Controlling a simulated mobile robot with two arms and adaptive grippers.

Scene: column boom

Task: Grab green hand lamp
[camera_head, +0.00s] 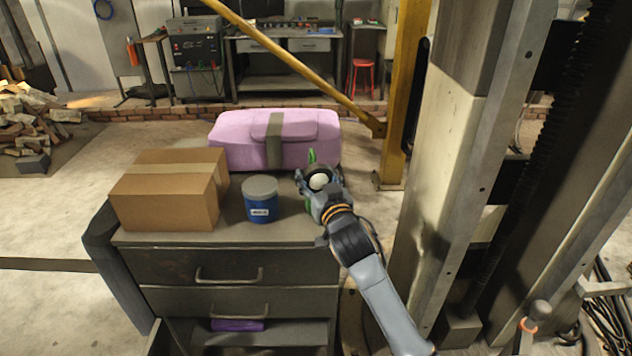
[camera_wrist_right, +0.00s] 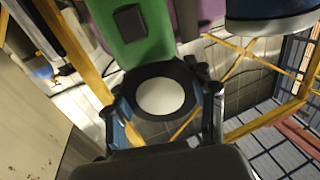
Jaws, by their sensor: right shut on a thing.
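The green hand lamp stands on the right end of the dark cabinet's top (camera_head: 150,238) in the head view, mostly hidden behind my right gripper (camera_head: 318,184). A green tip of the lamp (camera_head: 312,157) shows above the gripper. In the right wrist view the lamp's green body (camera_wrist_right: 138,35) fills the top, with a dark-rimmed round white lens (camera_wrist_right: 160,97) below it. My right gripper (camera_wrist_right: 165,105) is shut on the lamp, with its fingers on either side of the round head. My left gripper is not in view.
A blue tub with a grey lid (camera_head: 261,200) stands just left of the gripper. A cardboard box (camera_head: 165,195) is further left. A pink case (camera_head: 230,140) lies behind. A large column (camera_head: 440,150) stands close on the right.

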